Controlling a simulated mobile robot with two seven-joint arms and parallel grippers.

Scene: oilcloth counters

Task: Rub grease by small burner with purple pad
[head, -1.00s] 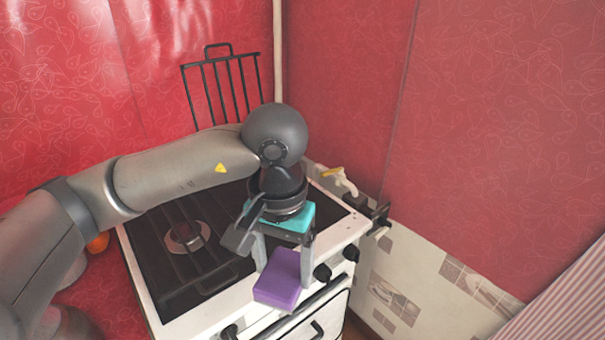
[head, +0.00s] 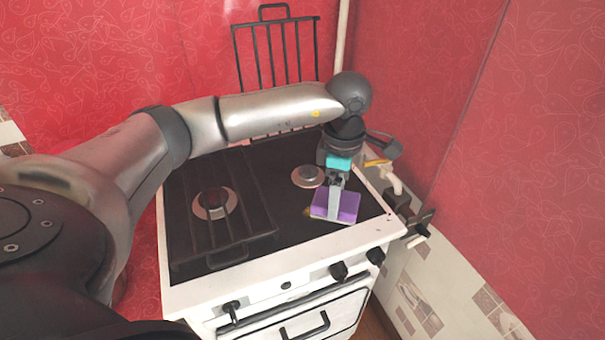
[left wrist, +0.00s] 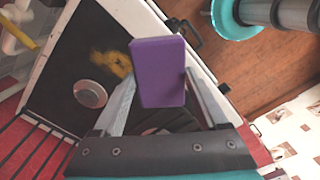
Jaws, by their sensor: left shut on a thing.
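The purple pad (head: 347,207) is held in my left gripper (head: 335,208) over the front right of the dark hob, close to the small burner (head: 308,176). In the left wrist view the pad (left wrist: 158,72) sits between the two fingers, which are shut on it. A yellow-brown grease smear (left wrist: 110,64) shows on the hob beside the pad, near the small burner (left wrist: 90,93). Part of the smear may be hidden behind the pad. I cannot tell whether the pad touches the hob. My right gripper is not in view.
A black grate (head: 215,250) lies over the larger burner (head: 214,203) on the hob's left half. Another grate (head: 280,55) stands upright at the back. Knobs (head: 338,271) line the white stove front. Red walls close in behind and to the right.

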